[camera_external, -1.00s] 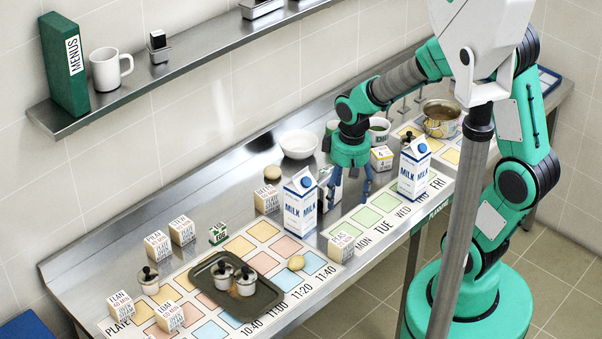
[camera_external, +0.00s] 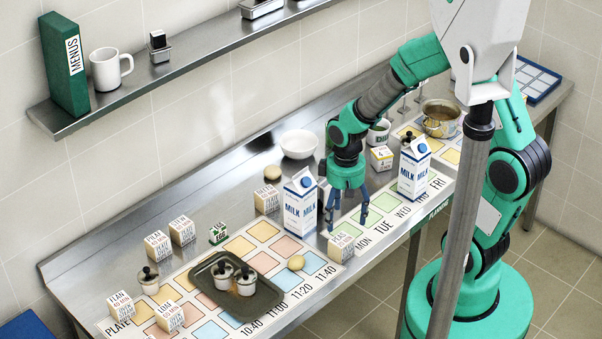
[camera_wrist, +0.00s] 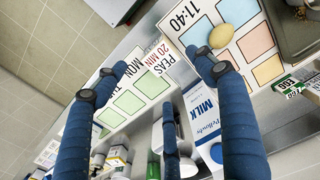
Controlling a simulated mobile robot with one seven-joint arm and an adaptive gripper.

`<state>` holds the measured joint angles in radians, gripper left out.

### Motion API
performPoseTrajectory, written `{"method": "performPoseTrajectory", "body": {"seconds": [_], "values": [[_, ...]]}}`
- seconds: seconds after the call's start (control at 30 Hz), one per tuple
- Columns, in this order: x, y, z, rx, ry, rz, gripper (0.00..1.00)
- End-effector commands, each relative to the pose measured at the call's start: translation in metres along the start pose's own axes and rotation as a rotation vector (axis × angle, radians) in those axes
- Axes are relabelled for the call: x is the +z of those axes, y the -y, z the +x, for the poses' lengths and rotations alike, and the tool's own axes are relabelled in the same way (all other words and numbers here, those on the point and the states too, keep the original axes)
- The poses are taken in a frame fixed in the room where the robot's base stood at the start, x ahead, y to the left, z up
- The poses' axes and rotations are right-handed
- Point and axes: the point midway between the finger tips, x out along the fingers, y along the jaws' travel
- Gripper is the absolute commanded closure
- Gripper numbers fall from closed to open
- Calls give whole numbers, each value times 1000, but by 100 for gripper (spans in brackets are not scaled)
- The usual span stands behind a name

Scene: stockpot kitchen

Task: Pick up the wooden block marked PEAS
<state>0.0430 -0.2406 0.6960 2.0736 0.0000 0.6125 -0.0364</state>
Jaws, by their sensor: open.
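The wooden block marked PEAS (camera_external: 341,247) stands near the front edge of the counter, between the MON label and the 11:40 label. In the wrist view the PEAS block (camera_wrist: 153,62) shows its "PEAS 20 MIN" lettering and lies between my spread fingertips in the picture. My gripper (camera_external: 348,222) is open and empty, its blue fingers pointing down just above and behind the block. The fingers also show spread in the wrist view (camera_wrist: 158,78). None clearly touches the block.
A milk carton (camera_external: 300,205) stands close left of my gripper, and another milk carton (camera_external: 414,168) stands to the right. A round yellowish item (camera_external: 296,263) sits left of the block. A dark tray (camera_external: 262,306) with small pots lies farther left. The floor is beyond the front edge.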

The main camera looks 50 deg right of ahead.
Motion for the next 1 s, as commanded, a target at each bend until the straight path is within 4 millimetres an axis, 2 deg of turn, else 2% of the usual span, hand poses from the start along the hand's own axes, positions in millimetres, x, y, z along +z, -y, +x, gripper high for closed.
{"method": "performPoseTrajectory", "body": {"seconds": [0.2, 0.4, 1.0], "values": [[1, 0, 36, 0, 3, 0, 30], [0, 0, 59, 0, 2, 0, 30], [1, 0, 71, 0, 1, 0, 30]]}}
